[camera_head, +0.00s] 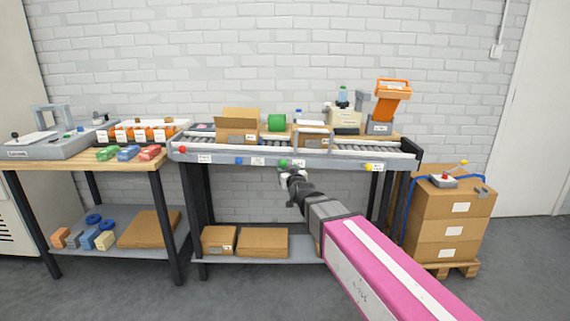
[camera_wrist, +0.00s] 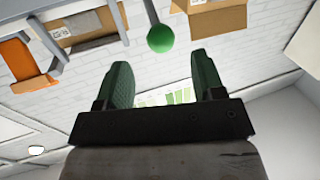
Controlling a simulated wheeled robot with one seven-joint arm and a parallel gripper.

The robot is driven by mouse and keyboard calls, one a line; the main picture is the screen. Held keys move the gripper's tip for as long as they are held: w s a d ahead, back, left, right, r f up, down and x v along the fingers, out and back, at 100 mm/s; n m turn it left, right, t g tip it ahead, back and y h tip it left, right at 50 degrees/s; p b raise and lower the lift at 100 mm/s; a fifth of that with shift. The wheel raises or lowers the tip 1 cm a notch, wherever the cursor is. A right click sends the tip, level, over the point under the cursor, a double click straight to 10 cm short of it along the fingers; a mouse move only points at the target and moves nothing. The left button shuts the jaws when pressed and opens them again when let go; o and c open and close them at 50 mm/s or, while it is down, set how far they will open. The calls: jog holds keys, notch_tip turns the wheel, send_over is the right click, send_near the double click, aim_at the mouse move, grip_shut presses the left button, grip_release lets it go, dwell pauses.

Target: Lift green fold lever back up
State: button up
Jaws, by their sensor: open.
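The green lever's round knob (camera_head: 283,163) shows at the front rail of the roller conveyor, just above my gripper (camera_head: 288,173). In the wrist view the green knob (camera_wrist: 160,38) sits on a thin grey rod that runs out of the top edge. My gripper (camera_wrist: 163,78) is open, with two dark green-padded fingers apart and nothing between them. The knob lies beyond the fingertips, roughly in line with the gap, and I see no contact. The lever's pivot is hidden, and I cannot tell its exact tilt.
The conveyor (camera_head: 220,157) also carries red (camera_head: 182,149), blue (camera_head: 238,160) and yellow (camera_head: 368,167) knobs along its front. An open carton (camera_head: 238,133), a green roll (camera_head: 277,122) and an orange device (camera_head: 391,97) stand above. Stacked boxes (camera_head: 450,210) are at right.

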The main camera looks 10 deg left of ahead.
aim_at(282, 163)
jog(key=x, duration=0.8)
jog(key=shift+w+a+f, duration=0.1)
jog(key=shift+w+a, duration=0.1)
jog(key=shift+w, duration=0.1)
